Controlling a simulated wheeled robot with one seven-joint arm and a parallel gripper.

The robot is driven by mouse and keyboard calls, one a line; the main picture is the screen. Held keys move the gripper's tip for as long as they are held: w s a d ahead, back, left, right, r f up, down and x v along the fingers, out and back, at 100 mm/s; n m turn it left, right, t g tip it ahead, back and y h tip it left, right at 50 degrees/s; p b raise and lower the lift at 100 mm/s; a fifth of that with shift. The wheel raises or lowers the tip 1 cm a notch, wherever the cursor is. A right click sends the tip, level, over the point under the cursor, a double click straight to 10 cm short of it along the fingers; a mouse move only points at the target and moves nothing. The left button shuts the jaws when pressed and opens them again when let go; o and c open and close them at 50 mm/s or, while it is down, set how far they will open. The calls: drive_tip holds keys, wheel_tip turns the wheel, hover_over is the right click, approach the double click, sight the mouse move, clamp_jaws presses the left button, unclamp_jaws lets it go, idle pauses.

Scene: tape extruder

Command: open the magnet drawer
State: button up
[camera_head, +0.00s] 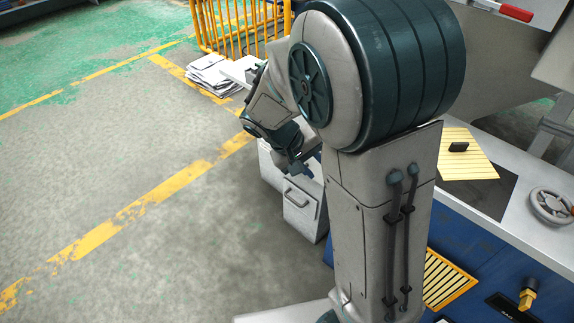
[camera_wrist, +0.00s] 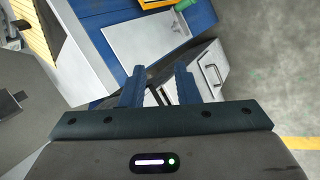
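A light grey drawer front (camera_head: 300,215) with a dark bar handle (camera_head: 298,196) stands low beside the blue machine, partly hidden behind my arm. In the wrist view the drawer front (camera_wrist: 207,58) and its handle (camera_wrist: 214,74) show just right of my fingers. I cannot tell whether this drawer is fully closed, and no label is readable. My gripper (camera_wrist: 160,80) has its two blue fingers apart with nothing held between them. In the head view my gripper (camera_head: 300,165) is above the drawer front, apart from the handle; its fingertips are partly hidden.
The blue machine (camera_head: 470,250) has a grey top with a yellow slatted panel (camera_head: 465,165) and a round handwheel (camera_head: 552,205). A yellow rail cage (camera_head: 235,28) and stacked papers (camera_head: 212,75) are at the back. The marked floor (camera_head: 120,190) left of the drawer is clear.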

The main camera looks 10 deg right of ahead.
drive_tip(key=w+a+f+n+t+h+b, duration=0.3)
drive_tip(key=w+a+f+t+b, duration=0.25)
drive_tip(key=f, duration=0.45)
drive_tip(key=w+a+f+n+t+h+b, duration=0.3)
drive_tip(key=w+a+f+b, duration=0.25)
drive_tip(key=w+f, duration=0.45)
drive_tip(key=x, duration=0.4)
drive_tip(key=b+x, duration=0.1)
drive_tip(key=x, duration=0.7)
drive_tip(key=shift+w+d+f+b, duration=0.2)
drive_tip(key=shift+w+f+b, duration=0.1)
drive_tip(key=shift+f, duration=0.1)
clamp_jaws()
